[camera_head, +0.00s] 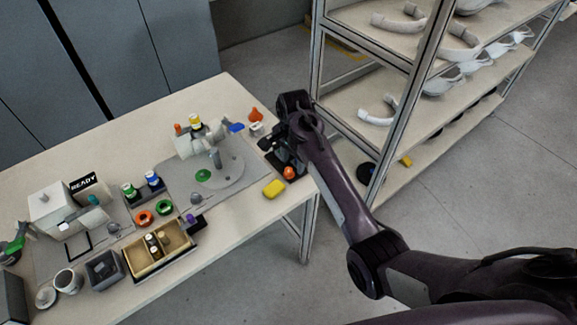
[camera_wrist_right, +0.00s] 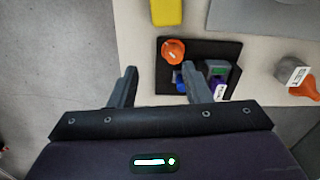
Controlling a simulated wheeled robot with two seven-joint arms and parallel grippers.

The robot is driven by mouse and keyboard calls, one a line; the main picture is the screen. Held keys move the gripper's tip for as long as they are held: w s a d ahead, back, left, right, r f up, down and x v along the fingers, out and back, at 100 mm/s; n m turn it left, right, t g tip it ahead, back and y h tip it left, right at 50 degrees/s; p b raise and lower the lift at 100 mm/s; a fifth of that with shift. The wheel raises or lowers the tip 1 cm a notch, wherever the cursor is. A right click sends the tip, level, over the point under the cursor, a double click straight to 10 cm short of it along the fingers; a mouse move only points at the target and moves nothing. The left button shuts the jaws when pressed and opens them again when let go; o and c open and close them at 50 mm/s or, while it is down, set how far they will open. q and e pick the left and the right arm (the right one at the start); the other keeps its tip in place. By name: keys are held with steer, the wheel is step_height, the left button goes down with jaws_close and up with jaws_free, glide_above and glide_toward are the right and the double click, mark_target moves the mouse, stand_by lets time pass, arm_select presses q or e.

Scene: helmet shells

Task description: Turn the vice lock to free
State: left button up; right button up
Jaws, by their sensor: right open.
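A dark square base (camera_wrist_right: 205,50) lies at the table's right edge in the right wrist view. The orange knob also shows in the head view (camera_head: 290,172). My right gripper (camera_wrist_right: 158,80) is open and empty over the base's near edge. In the head view my right gripper (camera_head: 282,147) partly hides the base. My left gripper is not in view.
A yellow block (camera_head: 274,188) lies beside the base. A grey turntable fixture (camera_head: 225,175) stands left of it. An orange cone-like piece (camera_head: 256,114) is behind. A shelf rack (camera_head: 318,60) stands close on the right. A tan parts box (camera_head: 145,265) sits further left.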

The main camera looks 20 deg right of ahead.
mark_target(289, 169)
steer(key=shift+w+a+r+m, duration=0.25)
steer(key=shift+w+r+m, duration=0.35)
steer(key=shift+w+r, duration=0.45)
steer(key=shift+w+f, duration=0.1)
step_height(289, 169, down, 7)
steer(key=shift+f+p, duration=0.2)
steer(key=shift+p, duration=0.3)
jaws_close()
